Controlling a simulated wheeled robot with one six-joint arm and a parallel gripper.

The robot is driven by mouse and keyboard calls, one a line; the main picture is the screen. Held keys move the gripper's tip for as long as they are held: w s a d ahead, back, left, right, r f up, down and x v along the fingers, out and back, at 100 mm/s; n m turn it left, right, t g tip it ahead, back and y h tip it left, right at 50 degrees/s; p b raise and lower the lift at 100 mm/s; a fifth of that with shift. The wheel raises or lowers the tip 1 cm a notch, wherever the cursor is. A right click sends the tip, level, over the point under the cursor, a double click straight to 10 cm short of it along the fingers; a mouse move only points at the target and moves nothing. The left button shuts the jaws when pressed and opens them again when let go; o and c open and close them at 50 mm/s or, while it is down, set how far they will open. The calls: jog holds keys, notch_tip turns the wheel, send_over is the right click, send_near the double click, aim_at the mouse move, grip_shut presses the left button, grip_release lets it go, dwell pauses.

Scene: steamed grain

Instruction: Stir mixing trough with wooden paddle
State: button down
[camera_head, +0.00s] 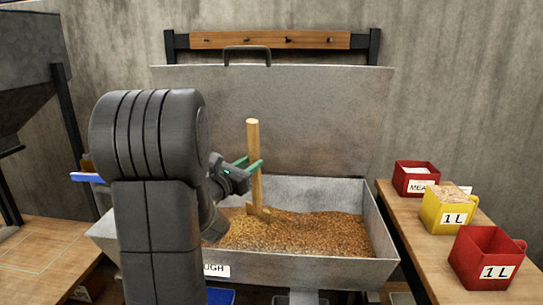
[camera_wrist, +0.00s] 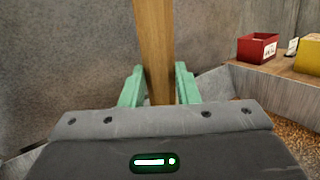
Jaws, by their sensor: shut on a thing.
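The wooden paddle (camera_head: 254,150) stands nearly upright in the mixing trough (camera_head: 300,270). Its lower end touches the brown grain (camera_head: 320,232) inside the trough, left of the middle. My gripper (camera_head: 248,165) is shut on the paddle's shaft with its green fingers, partway down the handle. In the wrist view the shaft (camera_wrist: 154,45) runs up between the two green fingers (camera_wrist: 159,85). The trough's metal lid (camera_head: 320,120) is raised behind it. My arm hides the left part of the trough and some grain.
On the wooden bench (camera_head: 415,235) at right stand a red box (camera_head: 412,180) with white contents, a filled yellow 1 L measure (camera_head: 446,212) and a red 1 L measure (camera_head: 486,258). A wooden peg rail (camera_head: 270,41) hangs on the wall. A grey hopper (camera_head: 25,75) is at left.

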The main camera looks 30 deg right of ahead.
jog(key=w+a+p, duration=0.4)
jog(key=w+a, duration=0.3)
jog(key=a, duration=0.4)
jog(key=w+a+p, duration=0.4)
jog(key=w+a, duration=0.4)
jog(key=a, duration=0.3)
notch_tip(320, 180, up, 22)
jog(key=s+d+p, duration=0.1)
jog(key=d+p, duration=0.1)
jog(key=p, duration=1)
jog(key=shift+s+r, duration=0.2)
jog(key=shift+r, duration=0.05)
jog(key=shift+a, duration=0.1)
